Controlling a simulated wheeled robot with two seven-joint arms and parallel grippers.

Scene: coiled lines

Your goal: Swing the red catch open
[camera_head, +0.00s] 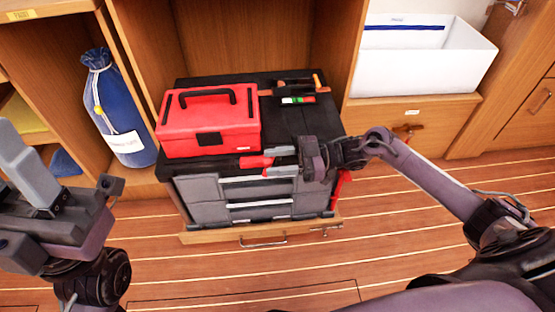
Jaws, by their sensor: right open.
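A grey and black tool chest (205,188) stands in the cabinet bay. A red part (256,161) shows at its top front edge, and a red lever (342,185) slants down its right side; I cannot tell which is the catch. My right gripper (272,163) reaches in from the right, open, its grey fingers at the chest's top front edge, next to the first red part. I cannot tell if they touch it. The gripper partly hides the chest's right front corner. My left gripper (55,190) is at the far left, away from the chest; its jaw opening is unclear.
A red toolbox (185,125) with a black handle sits on the chest lid, beside several small tools (297,100). A blue bag (112,105) stands left. A white bin (420,70) sits on the right shelf. The striped floor (290,268) in front is clear.

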